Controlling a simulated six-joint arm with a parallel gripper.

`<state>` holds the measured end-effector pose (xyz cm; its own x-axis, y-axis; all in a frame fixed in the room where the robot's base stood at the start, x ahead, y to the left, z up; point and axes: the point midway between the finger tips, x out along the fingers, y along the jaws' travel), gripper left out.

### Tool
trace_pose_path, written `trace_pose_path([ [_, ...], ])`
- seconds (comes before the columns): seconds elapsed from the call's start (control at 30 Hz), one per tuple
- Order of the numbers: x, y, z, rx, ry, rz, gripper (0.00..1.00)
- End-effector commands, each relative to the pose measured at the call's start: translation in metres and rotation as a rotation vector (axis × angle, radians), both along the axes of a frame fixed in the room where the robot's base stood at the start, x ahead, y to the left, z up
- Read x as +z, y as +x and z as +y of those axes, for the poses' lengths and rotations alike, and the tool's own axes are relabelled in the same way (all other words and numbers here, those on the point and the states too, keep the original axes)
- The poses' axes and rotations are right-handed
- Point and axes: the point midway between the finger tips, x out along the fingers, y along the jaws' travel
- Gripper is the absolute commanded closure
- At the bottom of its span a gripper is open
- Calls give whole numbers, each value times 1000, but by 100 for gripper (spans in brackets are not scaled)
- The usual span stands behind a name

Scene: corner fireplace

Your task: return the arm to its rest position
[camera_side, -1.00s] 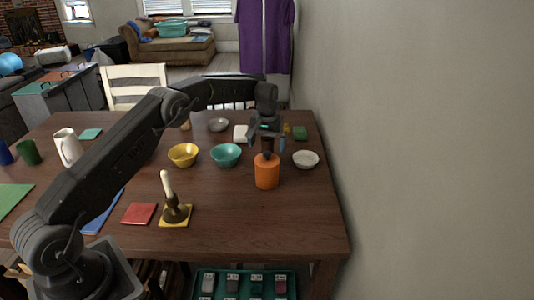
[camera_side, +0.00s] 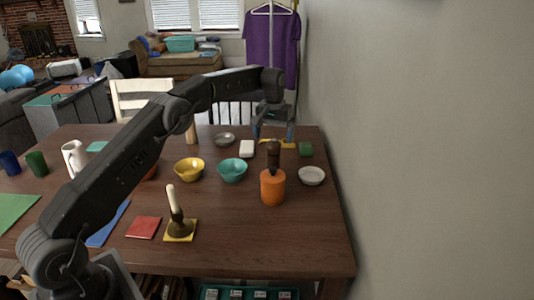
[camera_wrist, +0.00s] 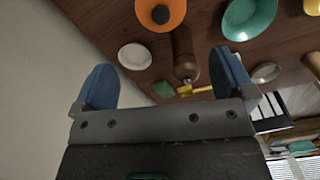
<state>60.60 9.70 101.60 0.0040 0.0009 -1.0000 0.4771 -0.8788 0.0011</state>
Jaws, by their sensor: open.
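My gripper (camera_side: 273,136) is open and empty, with its blue fingers spread above the far right part of the table. In the wrist view its fingers (camera_wrist: 165,82) are wide apart. Below it is a brown cylinder (camera_side: 273,150), which also shows between the fingers in the wrist view (camera_wrist: 184,52). An orange container (camera_side: 272,188) is in front of it in the side view; I cannot tell whether they touch. My arm reaches across the table from the lower left.
A teal bowl (camera_side: 232,172), yellow bowl (camera_side: 189,170) and white bowl (camera_side: 312,176) stand around it. A candle (camera_side: 174,200) in a holder, a white block (camera_side: 247,149) and a green block (camera_side: 306,149) are also on the table. A grey wall (camera_side: 430,150) rises on the right.

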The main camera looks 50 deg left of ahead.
Motion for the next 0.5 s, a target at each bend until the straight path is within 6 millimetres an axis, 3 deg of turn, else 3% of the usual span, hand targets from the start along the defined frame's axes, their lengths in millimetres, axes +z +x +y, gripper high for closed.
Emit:
trace_pose_path([
  [0.13,37,-12,-14,-36,9,-38,0],
  [0.27,82,-38,-34,-86,21,-86,0],
  [0.5,144,-109,-72,-184,45,-180,0],
])
